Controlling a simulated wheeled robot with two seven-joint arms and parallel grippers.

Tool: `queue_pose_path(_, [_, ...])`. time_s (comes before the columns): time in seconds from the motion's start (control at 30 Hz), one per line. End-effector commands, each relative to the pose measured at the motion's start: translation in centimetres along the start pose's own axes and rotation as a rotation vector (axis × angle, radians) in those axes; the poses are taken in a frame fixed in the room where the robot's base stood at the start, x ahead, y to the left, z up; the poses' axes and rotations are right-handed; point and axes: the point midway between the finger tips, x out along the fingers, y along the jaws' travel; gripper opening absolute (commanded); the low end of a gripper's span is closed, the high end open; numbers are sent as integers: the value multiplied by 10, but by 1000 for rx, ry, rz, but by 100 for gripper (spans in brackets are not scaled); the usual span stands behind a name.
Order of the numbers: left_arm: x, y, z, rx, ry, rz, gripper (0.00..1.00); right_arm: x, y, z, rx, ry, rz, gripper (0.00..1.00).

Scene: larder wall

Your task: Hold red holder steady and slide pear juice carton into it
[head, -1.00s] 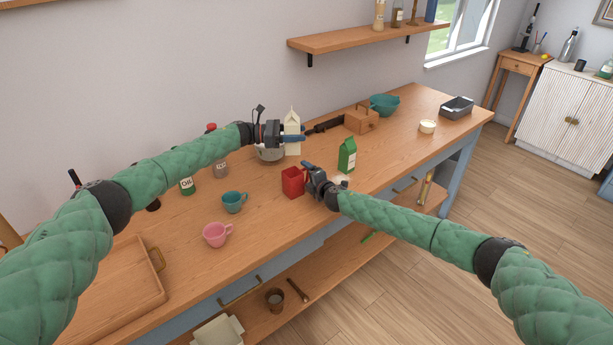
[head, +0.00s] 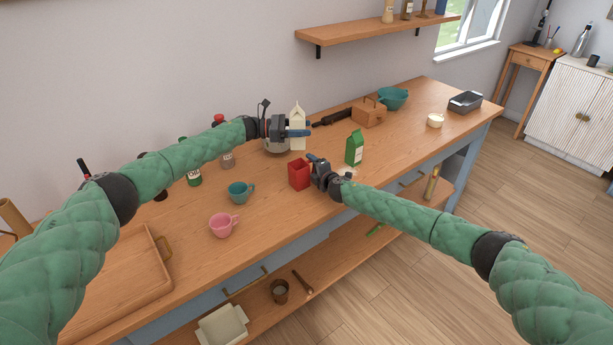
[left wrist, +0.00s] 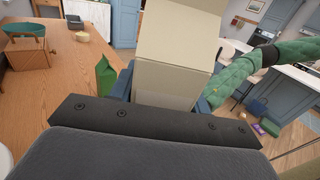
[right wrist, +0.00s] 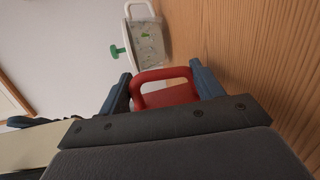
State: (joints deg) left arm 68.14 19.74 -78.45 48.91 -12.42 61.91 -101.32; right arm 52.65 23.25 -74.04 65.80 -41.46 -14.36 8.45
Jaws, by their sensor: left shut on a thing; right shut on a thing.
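A cream carton with a gabled top (head: 298,113) is held upright by my left gripper (head: 298,133), above and behind the red holder. It fills the middle of the left wrist view (left wrist: 175,62), between the blue fingers; no label is readable. The red holder (head: 299,176), an open-topped box, stands on the counter. My right gripper (head: 315,164) is shut on its right side. The right wrist view shows a red loop handle (right wrist: 165,73) between the fingers. The carton's base is apart from the holder. A green carton (head: 355,149) stands to the right.
A teal mug (head: 239,192) and pink mug (head: 222,225) stand front left, with bottles behind. A wooden box (head: 369,115), teal bowl (head: 393,98) and white bowl (head: 435,120) are further right. A wooden tray (head: 130,285) lies left.

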Motion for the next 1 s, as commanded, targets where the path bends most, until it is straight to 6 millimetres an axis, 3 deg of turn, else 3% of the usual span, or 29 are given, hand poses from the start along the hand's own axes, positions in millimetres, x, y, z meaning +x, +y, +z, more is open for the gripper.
queue_pose_path(0.07, [-13, -1, -2, -5, -13, 12, 14, 0, 0, 0, 0, 0, 0, 43])
queue_pose_path(0.17, [-17, -8, 7, 10, -31, 14, 14, 0, 0, 0, 0, 0, -1, 43])
queue_pose_path(0.4, [-4, -8, 41, 44, -23, 100, 14, 0, -1, 0, 0, 0, -1, 43])
queue_pose_path(0.53, [4, -2, 44, 35, -6, 151, 14, 0, -1, 0, 0, 0, -1, 43])
queue_pose_path(0.67, [3, 4, 36, 17, 1, 184, 14, 0, 0, 0, 0, 0, 0, 43])
queue_pose_path(1.0, [3, 5, -14, 10, 0, 185, 14, 0, 0, 0, 0, 0, -1, 43])
